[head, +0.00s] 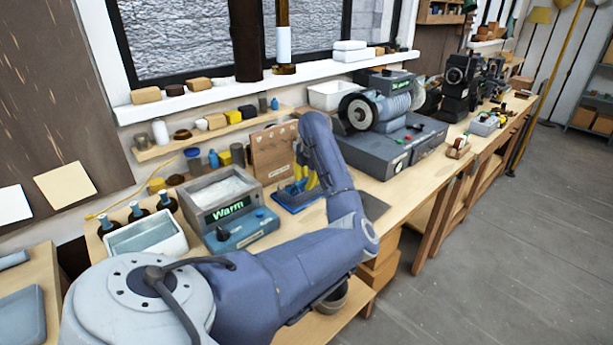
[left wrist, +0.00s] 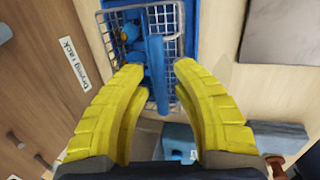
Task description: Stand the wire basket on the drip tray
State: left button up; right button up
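The wire basket (left wrist: 164,20) is a grey mesh with small blue pieces inside, seen from above in the left wrist view. A blue bar, seemingly its handle (left wrist: 156,75), runs between my fingers. The blue drip tray (left wrist: 207,14) shows under and around the basket; in the head view the tray (head: 291,206) lies on the bench below my gripper. The basket appears to be over the tray; contact is hard to tell. My left gripper (left wrist: 158,72) has yellow fingers spread apart on either side of the bar, with gaps visible. My right gripper is not in view.
A wooden board labelled drying rack (left wrist: 72,62) stands beside the tray. A heated bath (head: 215,196) reading "Warm", its blue control box (head: 240,232) and a white tub (head: 146,236) are to the left. A grey machine (head: 390,145) stands to the right.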

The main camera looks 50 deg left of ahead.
pick_arm(q)
jog(key=shift+o, duration=0.7)
